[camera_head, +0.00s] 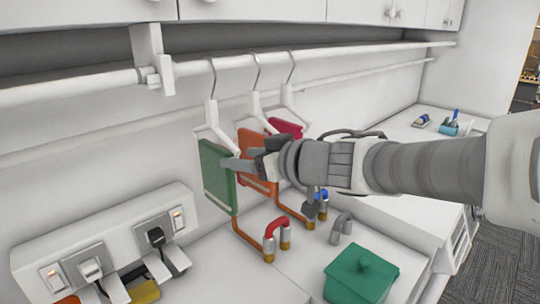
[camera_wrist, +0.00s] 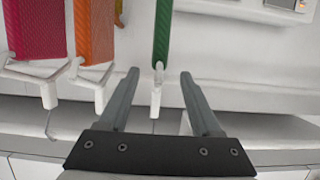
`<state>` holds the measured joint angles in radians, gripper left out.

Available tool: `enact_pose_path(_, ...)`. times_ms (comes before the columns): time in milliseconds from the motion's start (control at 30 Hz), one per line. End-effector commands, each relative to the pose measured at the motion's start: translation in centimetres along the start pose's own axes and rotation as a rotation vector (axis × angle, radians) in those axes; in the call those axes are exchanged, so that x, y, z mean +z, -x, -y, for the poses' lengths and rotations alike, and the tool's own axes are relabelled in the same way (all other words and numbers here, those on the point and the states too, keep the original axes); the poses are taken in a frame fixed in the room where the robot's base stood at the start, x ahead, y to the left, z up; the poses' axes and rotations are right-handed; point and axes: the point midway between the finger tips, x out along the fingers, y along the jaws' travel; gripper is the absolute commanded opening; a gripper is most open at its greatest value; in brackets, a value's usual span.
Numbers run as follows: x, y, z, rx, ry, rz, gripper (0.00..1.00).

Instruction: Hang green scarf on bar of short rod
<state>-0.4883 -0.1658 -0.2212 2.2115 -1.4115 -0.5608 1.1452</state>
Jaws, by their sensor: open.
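The green scarf (camera_head: 215,178) hangs folded on a white hanger (camera_head: 211,112), with its hook up at the long white bar (camera_head: 320,57). In the wrist view, the green scarf (camera_wrist: 162,32) appears edge-on and inverted, with its hanger (camera_wrist: 156,95) between my fingers. My gripper (camera_head: 238,163) is open beside the green scarf in the head view. In the wrist view, my gripper (camera_wrist: 158,73) has a finger on each side of the hanger, with gaps visible. I cannot tell which stretch of bar is the short rod.
An orange scarf (camera_head: 256,160) and a pink scarf (camera_head: 287,127) hang behind the green one. A bracket (camera_head: 152,60) holds the bar at left. Below are a power strip (camera_head: 105,250), a green lidded box (camera_head: 362,272) and curved pipes (camera_head: 277,238). Bar left of the green hanger is clear.

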Motion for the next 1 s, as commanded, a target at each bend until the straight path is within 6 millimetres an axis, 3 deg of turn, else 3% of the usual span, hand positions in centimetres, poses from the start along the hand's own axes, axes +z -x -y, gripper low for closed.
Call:
enact_pose_path(300,0.2,-6.5,0.0,-0.001,0.000,0.002,0.65)
enact_pose_path(500,0.1,-9.3,-0.1,0.001,0.000,0.000,0.65)
enact_pose_path(700,0.0,-10.7,-0.1,0.002,0.000,0.000,0.65)
enact_pose_path(1000,0.0,-10.8,-0.1,0.002,0.000,0.000,0.65)
